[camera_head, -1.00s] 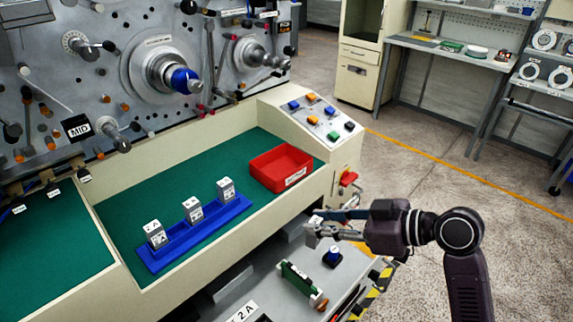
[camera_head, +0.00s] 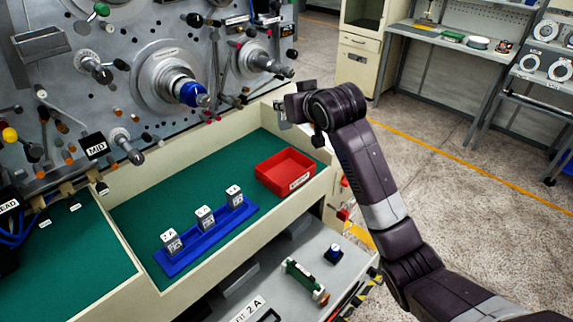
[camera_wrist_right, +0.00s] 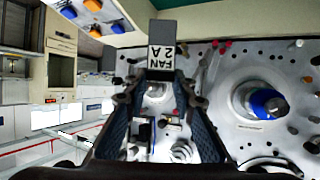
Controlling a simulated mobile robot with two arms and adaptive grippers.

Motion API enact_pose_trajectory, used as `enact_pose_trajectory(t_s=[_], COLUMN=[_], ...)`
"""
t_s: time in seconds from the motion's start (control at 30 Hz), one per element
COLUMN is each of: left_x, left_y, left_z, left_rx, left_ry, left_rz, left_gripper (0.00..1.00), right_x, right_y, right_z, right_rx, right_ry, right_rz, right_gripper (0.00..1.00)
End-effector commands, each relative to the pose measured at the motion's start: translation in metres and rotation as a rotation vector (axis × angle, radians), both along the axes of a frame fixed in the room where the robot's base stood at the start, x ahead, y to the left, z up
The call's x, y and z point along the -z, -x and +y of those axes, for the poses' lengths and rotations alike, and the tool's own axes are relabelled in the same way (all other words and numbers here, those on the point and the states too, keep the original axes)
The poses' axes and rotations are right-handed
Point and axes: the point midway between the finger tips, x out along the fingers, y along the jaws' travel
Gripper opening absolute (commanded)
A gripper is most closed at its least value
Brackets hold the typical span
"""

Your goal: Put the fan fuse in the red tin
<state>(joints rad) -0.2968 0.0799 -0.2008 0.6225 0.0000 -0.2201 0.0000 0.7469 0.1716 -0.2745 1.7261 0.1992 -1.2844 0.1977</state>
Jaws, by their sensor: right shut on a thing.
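The fan fuse (camera_wrist_right: 161,58), a grey block with a white "FAN 2 A" label, is held between the fingers of my right gripper (camera_wrist_right: 160,88) in the right wrist view. In the head view my right gripper (camera_head: 284,112) is raised above the far right end of the green bench, with the grey block partly visible at its tip. The red tin (camera_head: 268,182) sits on the green surface below and in front of the gripper; its visible inside looks empty. My left gripper is not in view.
A blue rack (camera_head: 180,266) with three labelled grey blocks stands left of the red tin. The machine panel (camera_head: 120,75) with knobs and spindles rises behind. A grey shelf (camera_head: 285,262) lies below the bench front. Green surface around the tin is clear.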

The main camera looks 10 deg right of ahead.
Motion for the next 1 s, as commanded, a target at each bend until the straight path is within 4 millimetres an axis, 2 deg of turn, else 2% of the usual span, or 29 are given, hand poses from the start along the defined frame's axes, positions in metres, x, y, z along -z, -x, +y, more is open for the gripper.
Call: enact_pose_trajectory(t_s=[0.1, 0.4, 0.5, 0.67, 0.9, 1.0], left_x=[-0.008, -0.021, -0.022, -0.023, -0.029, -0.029], left_y=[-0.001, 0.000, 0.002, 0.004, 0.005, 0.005], left_z=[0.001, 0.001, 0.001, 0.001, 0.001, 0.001], left_rx=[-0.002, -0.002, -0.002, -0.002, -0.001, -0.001], left_ry=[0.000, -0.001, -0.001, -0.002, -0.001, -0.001], left_rz=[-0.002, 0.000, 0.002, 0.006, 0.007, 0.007], left_gripper=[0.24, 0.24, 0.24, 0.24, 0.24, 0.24], right_x=[0.034, 0.110, 0.125, 0.138, 0.172, 0.177], right_y=[0.002, 0.002, 0.001, 0.001, 0.001, 0.001], right_z=[-0.001, -0.001, -0.001, -0.001, -0.001, -0.001], right_rx=[0.001, -0.001, -0.001, -0.001, -0.001, -0.001], right_ry=[0.002, 0.002, 0.002, 0.001, 0.001, 0.000], right_rz=[0.009, 0.007, 0.003, 0.001, 0.002, 0.000], right_gripper=[0.00, 0.00, 0.00, 0.00, 0.00, 0.00])
